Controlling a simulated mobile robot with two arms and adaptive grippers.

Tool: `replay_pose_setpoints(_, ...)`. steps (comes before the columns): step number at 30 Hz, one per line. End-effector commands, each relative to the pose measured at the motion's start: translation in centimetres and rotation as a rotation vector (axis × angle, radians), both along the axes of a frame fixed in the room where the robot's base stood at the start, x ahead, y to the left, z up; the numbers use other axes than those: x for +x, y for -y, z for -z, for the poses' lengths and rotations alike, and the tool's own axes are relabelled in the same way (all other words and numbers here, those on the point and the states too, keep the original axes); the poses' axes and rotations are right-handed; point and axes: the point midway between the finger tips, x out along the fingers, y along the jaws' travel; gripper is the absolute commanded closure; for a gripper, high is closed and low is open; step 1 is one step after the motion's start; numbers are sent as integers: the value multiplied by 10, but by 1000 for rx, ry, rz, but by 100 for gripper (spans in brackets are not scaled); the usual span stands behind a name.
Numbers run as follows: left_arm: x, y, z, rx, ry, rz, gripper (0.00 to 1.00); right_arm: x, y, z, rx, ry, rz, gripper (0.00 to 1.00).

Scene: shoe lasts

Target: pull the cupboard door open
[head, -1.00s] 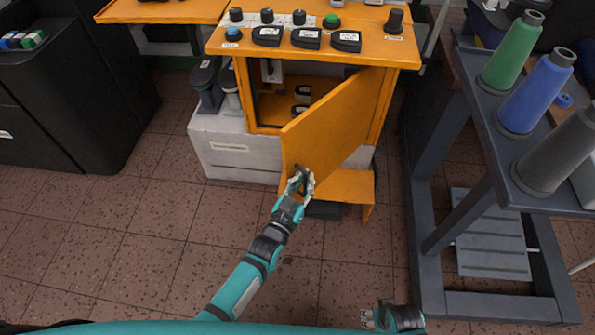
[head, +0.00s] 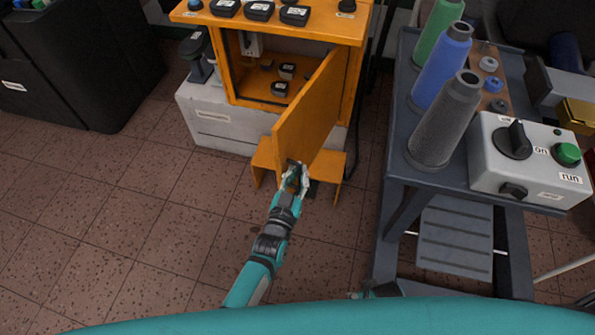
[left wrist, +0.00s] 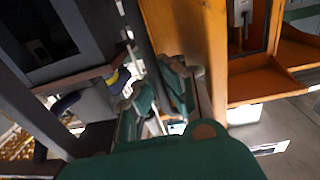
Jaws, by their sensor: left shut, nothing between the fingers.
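The orange cupboard door (head: 308,108) stands open, swung out from its hinged right side, with the inside of the cupboard (head: 238,85) in plain sight. My left gripper (head: 296,176) is at the lower outer part of the door, by a dark handle that it mostly hides. It is shut with nothing held; whether it touches the door I cannot tell. In the left wrist view the fingers (left wrist: 163,95) are beside the orange door panel (left wrist: 203,40). Only a sliver of my right gripper (head: 360,294) shows at the bottom, mostly hidden.
Small dark items (head: 280,88) lie inside the cupboard. A low orange stool (head: 328,165) stands under the door. At right a grey cart (head: 395,150) carries thread cones and a control box (head: 528,160). The tiled floor at left (head: 130,200) is clear.

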Motion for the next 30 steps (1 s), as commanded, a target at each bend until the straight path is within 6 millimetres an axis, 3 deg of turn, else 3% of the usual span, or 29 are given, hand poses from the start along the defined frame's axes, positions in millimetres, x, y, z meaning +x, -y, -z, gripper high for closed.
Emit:
replay_pose_setpoints(1,-4,-2,7,8,-11,-1,100,0,0,0,0,1,0,45)
replay_pose_setpoints(9,-4,-2,7,6,-12,-1,99,1,-2,0,3,1,-1,45)
replay_pose_setpoints(14,-3,-1,5,3,-8,0,79,1,-2,0,3,-1,-1,45)
replay_pose_setpoints(23,-4,-1,3,1,-5,0,79,0,-4,0,7,-2,-1,45)
replay_pose_setpoints(30,-37,-15,4,2,-8,0,79,0,-3,0,4,-2,-1,45)
